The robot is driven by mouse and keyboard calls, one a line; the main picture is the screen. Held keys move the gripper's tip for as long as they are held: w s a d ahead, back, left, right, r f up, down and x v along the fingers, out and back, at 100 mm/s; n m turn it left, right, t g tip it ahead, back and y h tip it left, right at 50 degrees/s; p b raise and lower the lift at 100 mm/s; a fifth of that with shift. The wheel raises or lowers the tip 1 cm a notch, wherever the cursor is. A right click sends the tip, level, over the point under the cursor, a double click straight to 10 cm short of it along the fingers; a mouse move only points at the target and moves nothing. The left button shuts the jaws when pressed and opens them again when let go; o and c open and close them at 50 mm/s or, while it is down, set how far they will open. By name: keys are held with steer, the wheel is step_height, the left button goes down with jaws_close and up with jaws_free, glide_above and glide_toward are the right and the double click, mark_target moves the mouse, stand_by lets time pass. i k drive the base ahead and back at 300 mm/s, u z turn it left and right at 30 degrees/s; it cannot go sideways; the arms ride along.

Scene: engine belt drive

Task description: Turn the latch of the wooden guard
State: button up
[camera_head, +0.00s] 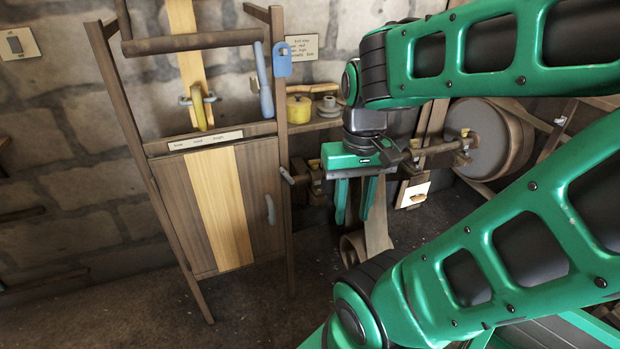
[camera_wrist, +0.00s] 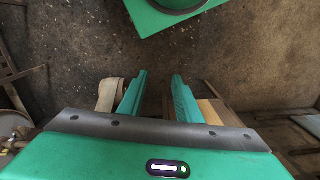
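The wooden guard (camera_head: 175,199) is a closed brown door panel with a pale stripe, set in a wooden frame at left. A grey curved handle (camera_head: 271,209) is on its right side. A small grey piece, which looks like the latch (camera_head: 287,176), sits at the right post beside the guard's edge. My gripper (camera_head: 352,217) points down to the right of the guard, apart from it. Its two green fingers are parted with nothing visible between them. The wrist view shows the open fingers (camera_wrist: 159,78) above bare floor; the latch cannot be made out there.
A blue tag (camera_head: 282,60) hangs on the right post. A yellow pot (camera_head: 299,109) stands on a shelf behind. A belt (camera_head: 377,215) and a large drum (camera_head: 478,140) lie behind and right of my gripper. The floor before the guard is clear.

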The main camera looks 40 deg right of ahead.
mark_target(284, 172)
steer(key=z, duration=0.05)
steer(key=k, duration=1.35)
steer(key=u, duration=0.4)
steer(key=i, duration=1)
